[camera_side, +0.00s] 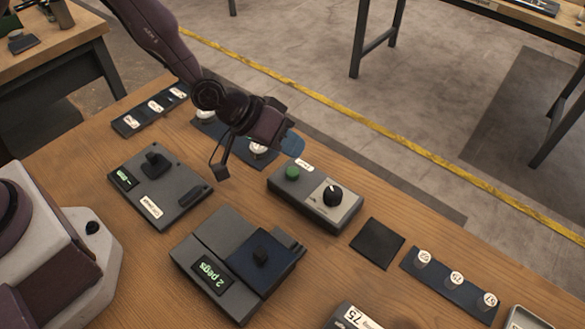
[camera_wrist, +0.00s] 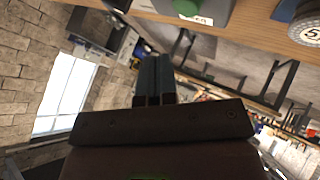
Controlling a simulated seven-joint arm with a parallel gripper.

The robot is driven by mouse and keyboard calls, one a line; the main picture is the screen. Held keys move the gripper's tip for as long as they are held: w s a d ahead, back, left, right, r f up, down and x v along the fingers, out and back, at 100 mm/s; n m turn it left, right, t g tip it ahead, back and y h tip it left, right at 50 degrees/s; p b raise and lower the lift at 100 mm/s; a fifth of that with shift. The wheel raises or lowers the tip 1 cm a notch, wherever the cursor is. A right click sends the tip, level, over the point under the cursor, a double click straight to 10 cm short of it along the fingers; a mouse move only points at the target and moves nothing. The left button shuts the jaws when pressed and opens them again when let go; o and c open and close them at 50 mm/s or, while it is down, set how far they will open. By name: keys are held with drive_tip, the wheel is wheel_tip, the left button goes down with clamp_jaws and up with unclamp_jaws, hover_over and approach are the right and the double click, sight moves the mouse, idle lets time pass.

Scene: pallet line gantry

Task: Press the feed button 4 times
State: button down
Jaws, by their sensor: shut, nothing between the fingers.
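The feed button is most likely the green round button (camera_side: 292,172) on the grey control box (camera_side: 318,212), which also carries a black knob (camera_side: 333,195). Its white label is too small to read in the side view. The green button also shows at the top edge of the wrist view (camera_wrist: 187,6). My gripper (camera_side: 291,144) is shut and empty, tilted over the back edge of the table, behind and above the button in the side view and apart from it. In the wrist view its closed blue-grey fingers (camera_wrist: 152,72) stand in the middle.
A grey device with a "2 pegs" display (camera_side: 212,275) stands in front of the control box. Another grey device (camera_side: 160,185) is at left. White labelled pegs stand on a dark strip (camera_side: 440,275) at right. A black square pad (camera_side: 377,243) lies between.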

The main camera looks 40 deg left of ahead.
sight(291, 169)
drive_tip(key=shift+r, duration=1.3)
drive_tip(key=shift+r, duration=0.1)
idle(1.4)
wheel_tip(291, 169, up, 4)
drive_tip(key=shift+f, duration=0.2)
drive_tip(key=shift+f, duration=4.45)
drive_tip(key=shift+f, duration=0.1)
drive_tip(key=shift+f, duration=0.3)
